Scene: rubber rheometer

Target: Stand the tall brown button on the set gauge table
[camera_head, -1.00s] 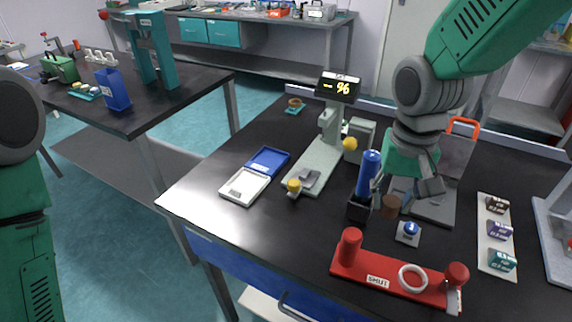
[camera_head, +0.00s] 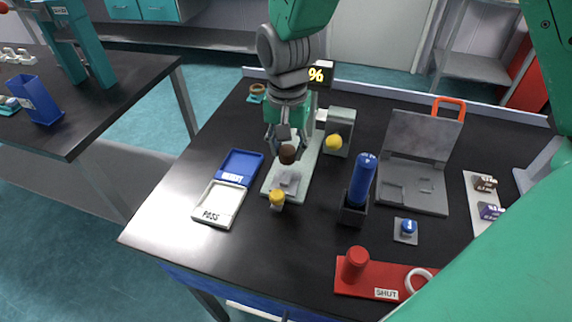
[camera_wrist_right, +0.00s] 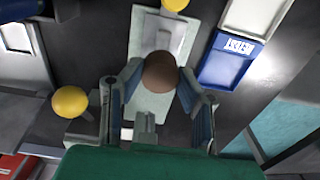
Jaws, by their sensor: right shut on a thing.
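The tall brown button (camera_head: 287,154) is held upright in my right gripper (camera_head: 285,147), its round top showing. In the right wrist view the brown button (camera_wrist_right: 160,72) sits between the two fingers of the right gripper (camera_wrist_right: 160,82). The gripper is shut on it above the pale green-grey base of the gauge (camera_head: 308,170). The small grey table (camera_head: 289,181) of the gauge lies just in front of and below the button; whether they touch cannot be told. The gauge's display (camera_head: 317,75) is partly hidden by my arm. My left gripper is not in view.
A yellow knob (camera_head: 277,197) stands at the gauge's front end. Blue and white trays (camera_head: 239,165) lie to its left. A grey block with a yellow ball (camera_head: 333,142), a blue cylinder in a black holder (camera_head: 361,180) and an open grey case (camera_head: 414,165) stand right.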

